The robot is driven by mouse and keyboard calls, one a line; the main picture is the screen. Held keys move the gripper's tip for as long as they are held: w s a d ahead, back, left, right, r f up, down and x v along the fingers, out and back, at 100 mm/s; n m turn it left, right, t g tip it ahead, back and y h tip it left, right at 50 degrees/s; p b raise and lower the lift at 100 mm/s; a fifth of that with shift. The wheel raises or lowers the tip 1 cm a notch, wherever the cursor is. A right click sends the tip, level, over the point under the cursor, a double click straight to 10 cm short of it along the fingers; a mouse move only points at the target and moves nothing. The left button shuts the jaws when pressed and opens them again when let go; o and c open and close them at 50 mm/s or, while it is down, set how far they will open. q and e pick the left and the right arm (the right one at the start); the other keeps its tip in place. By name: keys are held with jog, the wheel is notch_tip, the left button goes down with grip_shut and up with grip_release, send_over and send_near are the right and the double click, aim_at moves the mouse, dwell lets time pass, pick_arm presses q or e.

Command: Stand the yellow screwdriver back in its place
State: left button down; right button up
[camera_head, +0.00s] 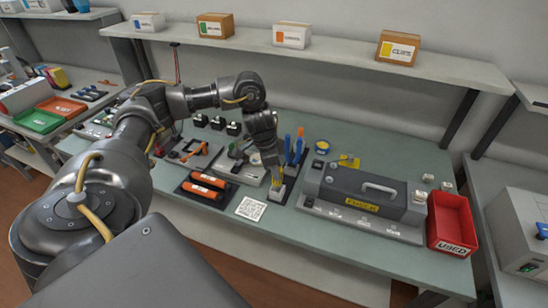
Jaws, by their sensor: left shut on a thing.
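My left gripper (274,167) comes down over the bench and is shut on the yellow screwdriver (281,177). Only a small yellow part of the screwdriver shows below the fingers; the rest is hidden by the gripper. Right below it is a small pale block (277,191) on a dark mat, which looks like a holder. I cannot tell whether the screwdriver's tip is in the block or just above it. Blue and orange tool handles (298,146) stand upright just behind and to the right of the gripper. My right gripper is not in view.
A grey machine with a handle (362,194) stands close on the right, with a red bin (451,224) beyond it. Orange cartridges (207,187) lie in a dark tray on the left. A printed code card (251,209) lies in front. A shelf (330,58) with boxes runs above.

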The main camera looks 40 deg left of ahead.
pick_arm(q)
jog(key=shift+f, duration=0.5)
dwell(0.3)
jog(key=c, duration=0.9)
grip_release()
jog(key=shift+c, duration=0.2)
jog(key=shift+r, duration=0.35)
jog(key=p+v, duration=0.1)
jog(key=v, duration=0.9)
jog(key=shift+p, duration=0.3)
